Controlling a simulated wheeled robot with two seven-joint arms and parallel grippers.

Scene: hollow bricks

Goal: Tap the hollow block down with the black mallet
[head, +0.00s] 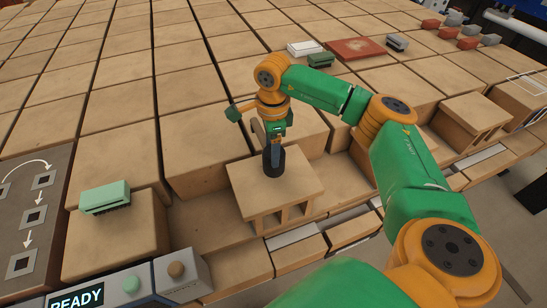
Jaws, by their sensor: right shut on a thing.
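The hollow block (297,187) is a tan block with openings in its front face. It sits in the front row of blocks, near the middle of the head view. My right gripper (274,141) points down over its top and is shut on the black mallet (274,162). The mallet's dark round head is at the block's top face; I cannot tell whether it touches or hovers just above. The mallet's grip is mostly hidden by the gripper. My left gripper is not in view.
Rows of tan blocks fill the back. A pale green brush-like object (105,197) lies on a block at left, by a READY panel (95,292). Another hollow block (474,110) stands at right. A red tray (355,50) lies at the back. My right arm crosses the right side.

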